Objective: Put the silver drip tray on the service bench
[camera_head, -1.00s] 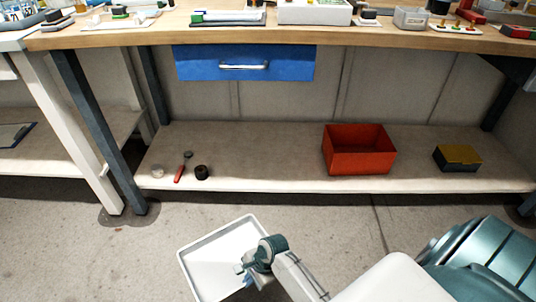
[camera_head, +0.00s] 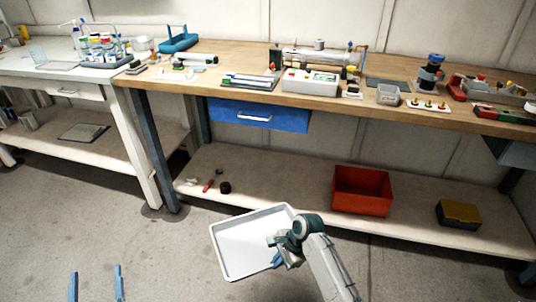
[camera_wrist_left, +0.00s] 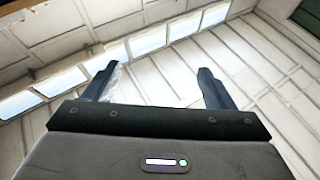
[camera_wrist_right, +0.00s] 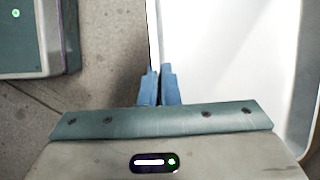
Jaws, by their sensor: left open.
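The silver drip tray (camera_head: 240,246) is a shallow pale rectangle with a raised rim, held in the air in front of the wooden-topped bench (camera_head: 225,78). My right gripper (camera_head: 276,256) is shut on its near right rim. In the right wrist view the closed blue fingers (camera_wrist_right: 161,86) pinch the edge of the tray (camera_wrist_right: 235,70), and nothing shows in the tray. My left gripper (camera_head: 96,284) is at the bottom left of the head view, open and empty, apart from the tray. Its spread fingers also show in the left wrist view (camera_wrist_left: 156,85). No label tells which bench is the service bench.
A white bench (camera_head: 70,75) with bottles and a rack stands at left. The wooden bench top carries several instruments and a blue caddy (camera_head: 179,40). Below are a blue drawer (camera_head: 260,115), a red bin (camera_head: 361,190) and a black-yellow box (camera_head: 458,213). Bare wood shows along its front.

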